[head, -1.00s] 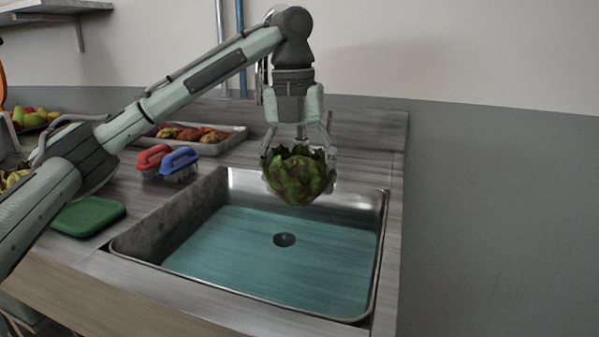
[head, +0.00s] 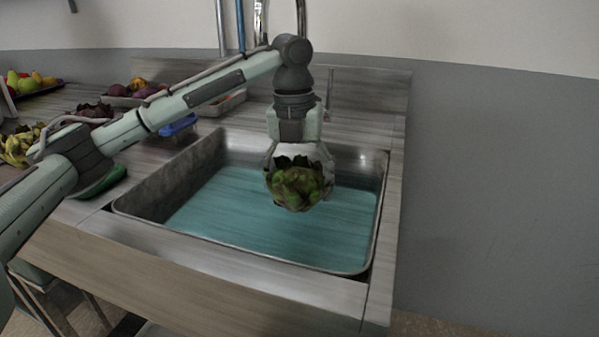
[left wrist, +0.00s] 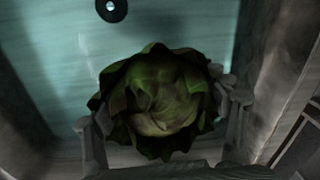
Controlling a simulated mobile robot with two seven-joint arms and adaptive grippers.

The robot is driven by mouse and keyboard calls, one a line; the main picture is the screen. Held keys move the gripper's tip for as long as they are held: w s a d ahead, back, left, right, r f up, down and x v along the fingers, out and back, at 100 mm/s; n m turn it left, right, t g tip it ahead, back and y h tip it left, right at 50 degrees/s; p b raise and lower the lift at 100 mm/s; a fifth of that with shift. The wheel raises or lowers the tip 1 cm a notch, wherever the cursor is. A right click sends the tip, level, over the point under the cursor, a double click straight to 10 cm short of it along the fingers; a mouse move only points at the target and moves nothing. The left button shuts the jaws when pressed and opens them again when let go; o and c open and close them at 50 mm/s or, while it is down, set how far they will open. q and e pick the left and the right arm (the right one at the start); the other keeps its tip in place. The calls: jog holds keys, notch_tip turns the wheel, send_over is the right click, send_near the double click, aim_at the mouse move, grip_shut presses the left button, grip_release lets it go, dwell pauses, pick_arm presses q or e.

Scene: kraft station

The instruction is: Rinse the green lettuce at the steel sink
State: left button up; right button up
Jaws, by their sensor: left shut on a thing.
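The green lettuce (head: 297,186) is held in my left gripper (head: 298,170), whose fingers are shut around its sides. It hangs over the steel sink (head: 180,190), which holds blue-green water (head: 250,225). In the left wrist view the lettuce (left wrist: 162,97) sits between the fingers, with the water (left wrist: 190,30) behind it and the drain (left wrist: 111,9) at the top. Whether the lettuce touches the water is hard to tell. My right gripper is not in view.
A blue brush (head: 180,125) and a green item (head: 100,182) stand left of the sink, partly behind my arm. A tray of produce (head: 120,98) and fruit (head: 30,82) lie farther back. A tap (head: 330,95) rises behind the sink.

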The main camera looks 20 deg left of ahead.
aim_at(299, 203)
pick_arm(q)
notch_tip(299, 203, down, 4)
jog(key=shift+r, duration=0.2)
jog(key=shift+f, duration=2.35)
jog(key=shift+f+b, duration=0.5)
jog(key=shift+f, duration=0.4)
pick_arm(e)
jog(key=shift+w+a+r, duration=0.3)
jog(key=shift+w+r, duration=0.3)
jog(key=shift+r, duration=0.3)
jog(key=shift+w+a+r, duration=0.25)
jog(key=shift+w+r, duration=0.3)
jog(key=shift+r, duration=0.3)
pick_arm(q)
jog(key=shift+r+p, duration=0.6)
jog(key=shift+r, duration=9.2)
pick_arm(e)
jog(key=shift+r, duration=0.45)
